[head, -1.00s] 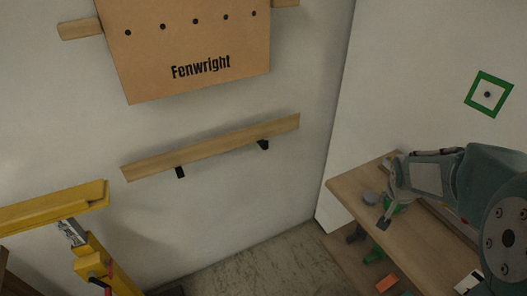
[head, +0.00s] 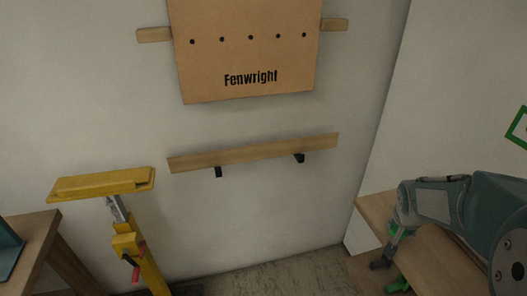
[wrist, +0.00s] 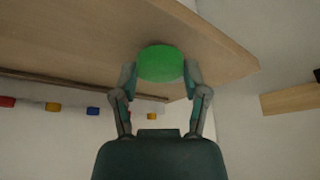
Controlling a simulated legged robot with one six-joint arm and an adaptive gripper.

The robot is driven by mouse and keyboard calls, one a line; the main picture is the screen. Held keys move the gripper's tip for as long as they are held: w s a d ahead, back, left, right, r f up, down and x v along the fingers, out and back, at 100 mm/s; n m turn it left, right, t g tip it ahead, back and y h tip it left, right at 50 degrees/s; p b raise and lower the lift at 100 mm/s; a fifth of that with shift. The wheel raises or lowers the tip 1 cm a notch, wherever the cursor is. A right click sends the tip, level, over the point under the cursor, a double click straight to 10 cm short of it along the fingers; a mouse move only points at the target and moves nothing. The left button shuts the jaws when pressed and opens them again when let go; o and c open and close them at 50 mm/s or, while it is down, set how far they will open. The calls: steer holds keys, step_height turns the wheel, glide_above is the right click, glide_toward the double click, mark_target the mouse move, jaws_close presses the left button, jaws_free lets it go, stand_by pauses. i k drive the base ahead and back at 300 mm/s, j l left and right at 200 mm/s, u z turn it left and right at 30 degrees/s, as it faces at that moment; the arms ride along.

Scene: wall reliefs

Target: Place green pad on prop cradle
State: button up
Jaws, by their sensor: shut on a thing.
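The green pad (wrist: 160,63) is a round green disc held between the two fingers of my gripper (wrist: 160,80) in the wrist view. Its face is toward the wrist camera. In the head view my gripper (head: 385,250) is low at the right, beside the wooden bench, with a bit of green between its parts. The prop cradle (head: 100,185) is a yellow channel-shaped top on a yellow prop (head: 138,255) at the left, apart from my gripper. Nothing shows on the cradle, though its inside is only partly visible.
A wooden bench (head: 440,262) is at the lower right. A wooden rail (head: 250,153) on black brackets crosses the wall, below a brown Fenwright panel (head: 250,50). Another wooden table (head: 40,235) is at the far left. The floor (head: 270,280) between is clear.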

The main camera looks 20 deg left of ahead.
mark_target(74, 183)
steer(key=i+j+u, duration=0.1)
steer(key=u, duration=0.35)
steer(key=i+j+u, duration=0.15)
steer(key=u, duration=0.3)
steer(key=i+u, duration=0.15)
steer(key=u, duration=0.3)
steer(key=i+u, duration=0.15)
steer(key=u, duration=0.3)
